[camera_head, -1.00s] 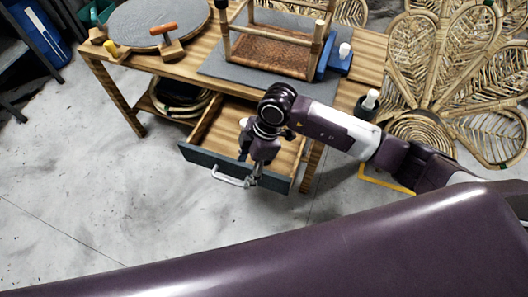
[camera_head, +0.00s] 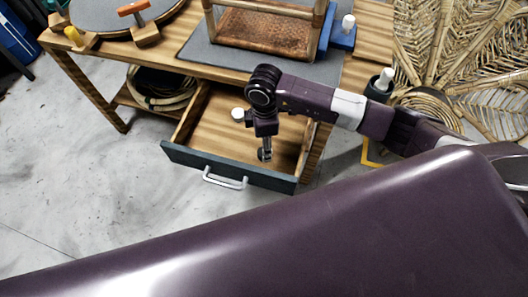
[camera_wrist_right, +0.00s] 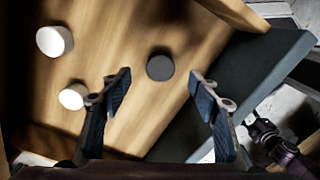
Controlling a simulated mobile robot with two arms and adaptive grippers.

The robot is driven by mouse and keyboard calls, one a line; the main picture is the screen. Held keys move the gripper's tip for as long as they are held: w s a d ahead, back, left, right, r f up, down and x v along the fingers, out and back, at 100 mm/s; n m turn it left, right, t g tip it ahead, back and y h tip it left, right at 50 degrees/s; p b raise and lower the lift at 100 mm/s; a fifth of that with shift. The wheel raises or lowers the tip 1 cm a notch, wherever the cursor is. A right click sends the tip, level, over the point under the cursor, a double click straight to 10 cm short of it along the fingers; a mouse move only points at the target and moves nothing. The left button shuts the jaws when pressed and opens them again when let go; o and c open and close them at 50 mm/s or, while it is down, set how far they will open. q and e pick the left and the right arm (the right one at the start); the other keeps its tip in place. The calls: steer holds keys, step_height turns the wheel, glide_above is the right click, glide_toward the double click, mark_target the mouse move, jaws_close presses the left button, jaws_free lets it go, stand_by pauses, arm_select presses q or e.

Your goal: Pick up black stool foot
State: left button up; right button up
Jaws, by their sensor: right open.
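The black stool foot (camera_wrist_right: 160,67) is a dark round piece lying on the wooden bottom of the open drawer in the right wrist view. I cannot make it out in the head view. My right gripper (camera_wrist_right: 160,88) is open and empty, with its two fingers to the left and right of the foot in the picture and apart from it. In the head view the right gripper (camera_head: 265,154) points down into the drawer (camera_head: 215,170). Two white stool feet (camera_wrist_right: 54,41) (camera_wrist_right: 73,95) lie left of the black one.
The drawer's dark front (camera_wrist_right: 255,75) and light handle (camera_head: 225,180) stand close beside the gripper. The wooden workbench (camera_head: 170,60) overhangs the drawer's back and carries a rattan stool frame (camera_head: 265,30).

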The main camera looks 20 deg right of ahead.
steer(key=f, duration=0.5)
steer(key=shift+a+f, duration=0.1)
steer(key=shift+a, duration=0.15)
steer(key=shift+c, duration=0.5)
steer(key=c, duration=0.9)
